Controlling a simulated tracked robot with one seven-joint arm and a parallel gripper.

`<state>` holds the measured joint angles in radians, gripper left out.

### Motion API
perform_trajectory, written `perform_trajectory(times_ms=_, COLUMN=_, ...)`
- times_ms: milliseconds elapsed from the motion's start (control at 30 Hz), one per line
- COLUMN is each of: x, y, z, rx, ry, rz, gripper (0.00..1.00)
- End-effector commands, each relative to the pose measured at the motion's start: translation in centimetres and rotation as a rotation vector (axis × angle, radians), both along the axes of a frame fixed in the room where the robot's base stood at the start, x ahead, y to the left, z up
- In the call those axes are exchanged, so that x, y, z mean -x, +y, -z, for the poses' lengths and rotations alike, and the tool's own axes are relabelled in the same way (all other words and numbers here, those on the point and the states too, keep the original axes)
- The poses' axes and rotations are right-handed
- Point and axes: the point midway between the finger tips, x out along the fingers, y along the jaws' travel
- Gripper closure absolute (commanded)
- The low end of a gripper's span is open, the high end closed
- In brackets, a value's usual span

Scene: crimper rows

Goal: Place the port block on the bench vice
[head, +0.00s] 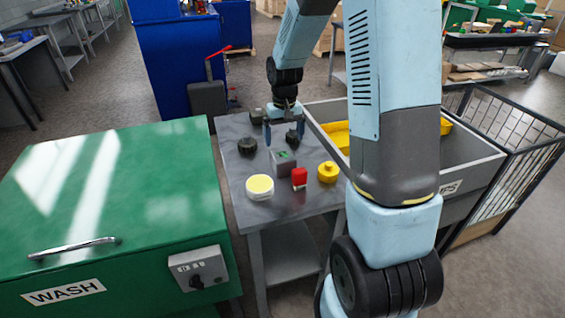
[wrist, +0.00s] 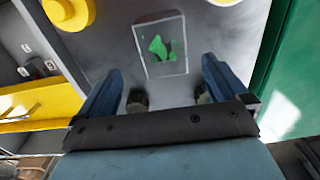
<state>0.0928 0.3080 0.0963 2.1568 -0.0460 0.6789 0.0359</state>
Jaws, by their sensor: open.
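A small grey block with a green mark on top (head: 284,160), which looks like the port block, sits on the grey metal table. In the wrist view the green-marked block (wrist: 152,65) lies ahead of and between my fingertips, not gripped. My gripper (head: 284,139) is open and empty, pointing down above the table just behind the block. Its two blue fingers also show in the wrist view (wrist: 162,66). I cannot pick out a bench vice with certainty in either view.
Near the block are a pale yellow disc (head: 260,187), a red piece (head: 299,180), a yellow knob (head: 328,173) and a black knob (head: 247,146). A green WASH cabinet (head: 90,190) stands left; a grey bin (head: 475,166) stands right. A red-handled lever device (head: 207,98) is behind.

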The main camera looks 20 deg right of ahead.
Motion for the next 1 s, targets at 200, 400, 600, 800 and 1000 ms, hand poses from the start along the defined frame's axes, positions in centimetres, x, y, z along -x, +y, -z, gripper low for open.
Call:
perform_trajectory(times_ms=200, x=0.0, y=0.1, z=1.2, rx=0.000, ry=0.001, rz=-0.001, gripper=0.00)
perform_trajectory(times_ms=400, x=-0.2, y=0.5, z=3.9, rx=0.000, ry=0.003, rz=-0.002, gripper=0.00)
perform_trajectory(times_ms=600, x=-0.2, y=0.5, z=5.6, rx=0.000, ry=0.001, rz=-0.001, gripper=0.00)
perform_trajectory(times_ms=800, x=-0.2, y=0.5, z=5.7, rx=0.000, ry=0.000, rz=-0.001, gripper=0.00)
perform_trajectory(times_ms=1000, x=-0.2, y=0.5, z=5.7, rx=0.000, ry=0.000, rz=-0.001, gripper=0.13)
